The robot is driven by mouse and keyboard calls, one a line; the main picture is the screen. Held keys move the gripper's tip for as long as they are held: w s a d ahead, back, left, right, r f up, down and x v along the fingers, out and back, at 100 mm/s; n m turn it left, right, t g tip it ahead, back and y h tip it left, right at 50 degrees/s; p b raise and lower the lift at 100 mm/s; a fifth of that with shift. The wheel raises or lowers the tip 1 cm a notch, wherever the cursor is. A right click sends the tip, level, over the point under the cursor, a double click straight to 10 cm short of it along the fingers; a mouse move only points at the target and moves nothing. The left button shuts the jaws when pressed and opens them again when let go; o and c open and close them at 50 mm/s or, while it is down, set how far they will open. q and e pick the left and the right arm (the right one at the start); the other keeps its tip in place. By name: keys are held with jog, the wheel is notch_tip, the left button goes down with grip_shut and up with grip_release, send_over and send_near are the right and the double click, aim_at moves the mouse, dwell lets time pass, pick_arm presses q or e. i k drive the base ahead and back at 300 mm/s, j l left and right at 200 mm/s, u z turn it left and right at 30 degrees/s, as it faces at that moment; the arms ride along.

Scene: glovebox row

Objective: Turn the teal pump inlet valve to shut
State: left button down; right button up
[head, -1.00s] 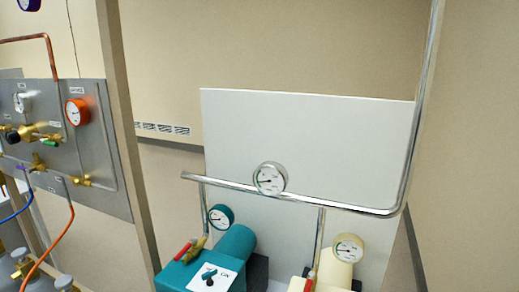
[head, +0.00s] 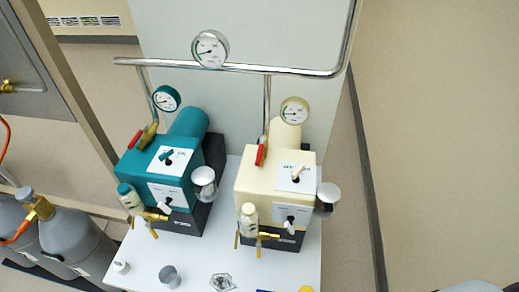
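The teal pump (head: 180,165) stands on a white table, left of a cream pump. Its inlet valve (head: 148,136) is a brass body on top at the back left, below a teal-rimmed gauge (head: 167,98). The valve's red handle (head: 134,140) slants down to the left and looks off the line of the pipe above. I cannot tell from this whether the valve is open or shut. Neither of my grippers shows in the head view.
The cream pump (head: 275,177) has its own red-handled valve (head: 261,153). A steel pipe (head: 240,70) with a gauge (head: 210,49) runs above both pumps. Small items lie at the front of the white table (head: 195,262). Grey cylinders (head: 62,240) stand at the left.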

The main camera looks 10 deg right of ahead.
aim_at(144, 127)
jog(key=i+j, duration=0.1)
jog(key=j, duration=0.4)
jog(key=i+j+z, duration=0.15)
jog(key=j, duration=0.85)
jog(key=i+z, duration=0.05)
jog(key=i, duration=0.05)
